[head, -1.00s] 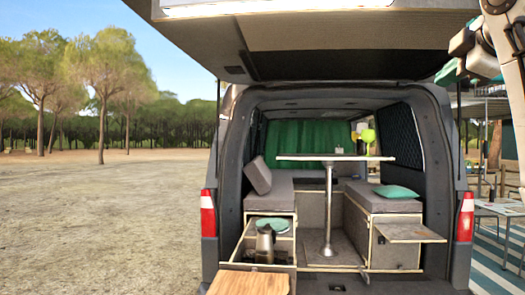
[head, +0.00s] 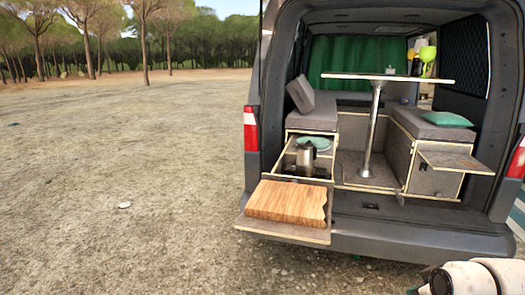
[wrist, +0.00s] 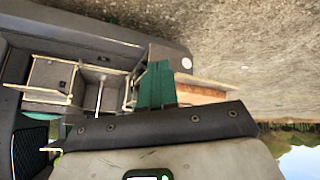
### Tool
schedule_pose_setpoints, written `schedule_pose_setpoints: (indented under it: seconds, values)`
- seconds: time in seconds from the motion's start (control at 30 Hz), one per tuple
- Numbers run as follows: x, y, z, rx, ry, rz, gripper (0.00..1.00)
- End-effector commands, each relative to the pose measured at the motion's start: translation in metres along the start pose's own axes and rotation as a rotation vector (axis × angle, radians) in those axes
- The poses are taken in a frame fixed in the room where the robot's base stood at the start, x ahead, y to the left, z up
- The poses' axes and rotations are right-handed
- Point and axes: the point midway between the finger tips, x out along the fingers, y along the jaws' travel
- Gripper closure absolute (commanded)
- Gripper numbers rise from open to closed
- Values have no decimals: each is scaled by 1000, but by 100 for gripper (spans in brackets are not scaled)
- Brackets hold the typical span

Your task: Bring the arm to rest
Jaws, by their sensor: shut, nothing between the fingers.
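My gripper (wrist: 155,68) shows in the wrist view as green fingers, shut together and empty, in front of its dark, bolted body. In the head view only part of my white arm shows at the bottom right corner; the fingers are mostly out of frame there. The gripper is outside the open rear of the van (head: 375,235) and holds nothing. The wrist view is turned, with the ground at the top and sky at the lower right.
A wooden board (head: 285,201) lies on a pulled-out shelf at the van's left rear. A metal pot (head: 306,160) stands behind it in a drawer. A table (head: 388,77) stands inside. A flap (head: 455,162) sticks out at right. Open ground lies left.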

Motion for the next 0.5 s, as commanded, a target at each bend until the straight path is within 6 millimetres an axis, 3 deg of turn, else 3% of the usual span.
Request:
schedule_pose_setpoints:
  seconds: [0.03, 0.23, 0.5]
  values:
    - [11, -19, 29, 31, -41, -20, 100]
    - [28, -80, 128, 155, -187, -61, 100]
    - [10, -146, 260, 295, -398, -63, 100]
